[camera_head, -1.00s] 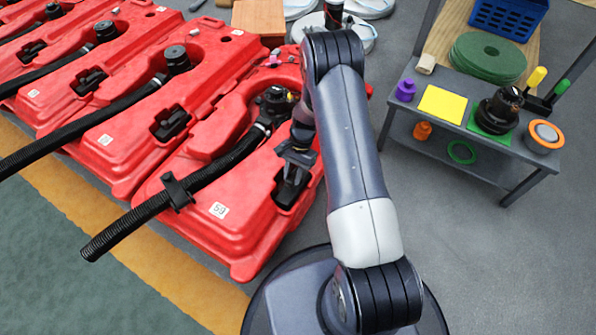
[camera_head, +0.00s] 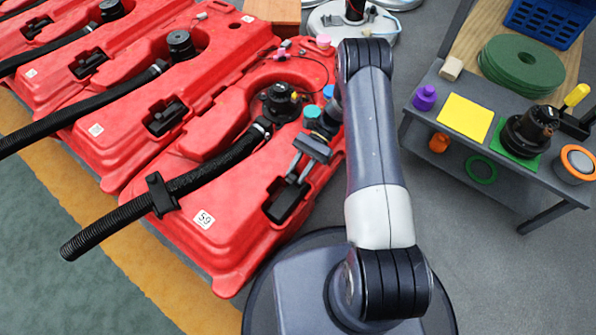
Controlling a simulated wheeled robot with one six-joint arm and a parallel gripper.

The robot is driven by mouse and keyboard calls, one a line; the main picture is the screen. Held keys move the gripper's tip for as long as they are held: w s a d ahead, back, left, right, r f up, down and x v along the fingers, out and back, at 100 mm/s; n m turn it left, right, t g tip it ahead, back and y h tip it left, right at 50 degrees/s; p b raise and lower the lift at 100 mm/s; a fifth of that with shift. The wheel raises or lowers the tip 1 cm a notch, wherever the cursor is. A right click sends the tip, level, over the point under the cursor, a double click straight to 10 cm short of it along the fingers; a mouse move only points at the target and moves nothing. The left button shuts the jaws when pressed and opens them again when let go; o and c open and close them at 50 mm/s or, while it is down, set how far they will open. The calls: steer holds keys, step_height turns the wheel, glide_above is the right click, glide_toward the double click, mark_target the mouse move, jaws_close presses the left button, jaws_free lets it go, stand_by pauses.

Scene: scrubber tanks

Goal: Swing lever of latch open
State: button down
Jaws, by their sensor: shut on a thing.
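The red tank (camera_head: 235,235) with the "59" label is the nearest in the row. Its latch sits in a dark recess (camera_head: 286,203) on the tank's right part. My gripper (camera_head: 297,171) is over the upper end of this recess, its two grey fingers pointing down. It is shut on the latch's lever, which is mostly hidden between and under the fingers. The lower part of the recess shows uncovered. A black cap fitting (camera_head: 282,103) and a black corrugated hose (camera_head: 215,168) lie to the left of my gripper on the same tank.
More red tanks (camera_head: 130,140) with hoses stand in a row at the left. A grey table (camera_head: 500,165) at the right holds green pads, a yellow sheet and small parts. Open floor lies between my arm and the table.

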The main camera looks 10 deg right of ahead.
steer(key=shift+w+d+g+y, duration=0.15)
steer(key=shift+g+y, duration=0.15)
stand_by(0.4)
steer(key=c, duration=1.1)
jaws_free()
steer(key=p+v, duration=0.1)
steer(key=v, duration=0.9)
steer(key=shift+w+d, duration=0.25)
steer(key=b+x, duration=0.1)
steer(key=x, duration=0.9)
steer(key=shift+s+a, duration=0.3)
